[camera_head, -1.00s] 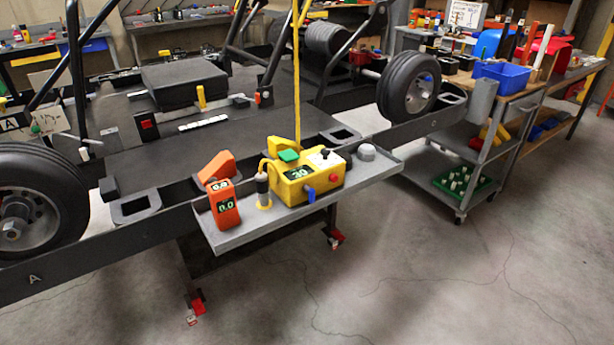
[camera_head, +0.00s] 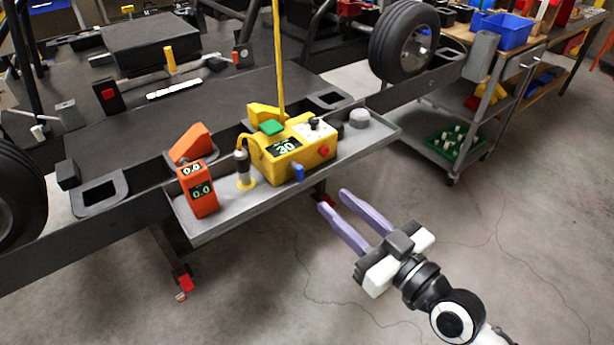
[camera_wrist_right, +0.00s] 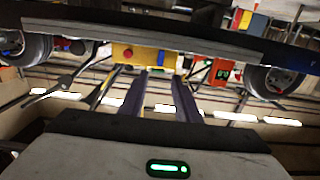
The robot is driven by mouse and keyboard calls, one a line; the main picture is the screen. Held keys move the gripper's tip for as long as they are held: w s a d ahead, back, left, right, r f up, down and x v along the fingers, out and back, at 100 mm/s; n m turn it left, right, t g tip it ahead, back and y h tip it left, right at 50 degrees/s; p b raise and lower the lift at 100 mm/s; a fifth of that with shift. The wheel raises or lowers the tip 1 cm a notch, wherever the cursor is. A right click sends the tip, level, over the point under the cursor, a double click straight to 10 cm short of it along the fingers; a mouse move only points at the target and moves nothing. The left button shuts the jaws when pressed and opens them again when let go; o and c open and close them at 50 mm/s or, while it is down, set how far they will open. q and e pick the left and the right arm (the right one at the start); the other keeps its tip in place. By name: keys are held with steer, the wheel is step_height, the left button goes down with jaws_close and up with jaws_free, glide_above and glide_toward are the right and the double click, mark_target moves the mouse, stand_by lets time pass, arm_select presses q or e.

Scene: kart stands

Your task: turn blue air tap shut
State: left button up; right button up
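The blue air tap (camera_head: 299,173) sticks out from the front face of the yellow control box (camera_head: 304,155), pointing down. In the right wrist view, which is upside down, the blue air tap (camera_wrist_right: 159,56) shows on the yellow box (camera_wrist_right: 143,51) above the fingers. My right gripper (camera_head: 334,200) is open and empty, with its two purple fingers parallel. Its fingertips are below and to the right of the tap in the head view, apart from the box and the tray. My left gripper is not in view.
The box stands on a grey tray (camera_head: 228,217) fixed to the kart stand. Open floor lies in front; a trolley (camera_head: 449,164) stands right.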

mark_target(302, 171)
steer(key=x, duration=1)
steer(key=shift+w+r+p, duration=0.1)
steer(key=shift+p, duration=0.2)
steer(key=shift+c, duration=0.2)
jaws_close()
